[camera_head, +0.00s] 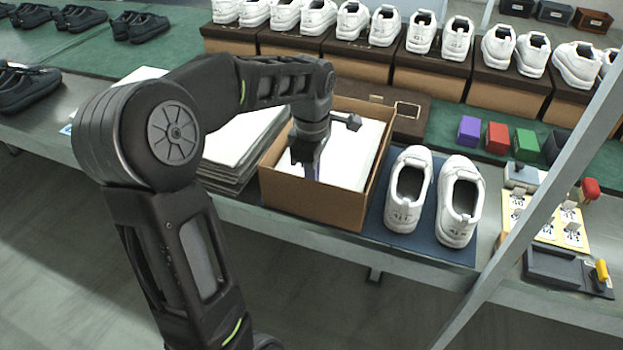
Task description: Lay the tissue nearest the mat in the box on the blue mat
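The blue mat (427,241) lies on the bench at the middle right. An open brown cardboard box (312,205) stands at its left end, beside a pair of white shoes (459,200). A white tissue sheet (355,155) shows inside the box. A stack of white tissue (232,146) lies just left of the box; more white sheets (142,75) lie behind my arm. My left gripper (312,168) points down into the box over the white sheet. Whether its fingers are open or shut is unclear. My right gripper is out of view.
A dark box lid (408,110) lies behind the box. White shoes on shoeboxes (430,75) line the back. Purple (469,131), red (497,138) and green (525,144) blocks stand at right. A grey post (545,185) crosses the right side. Black shoes (28,88) sit at left.

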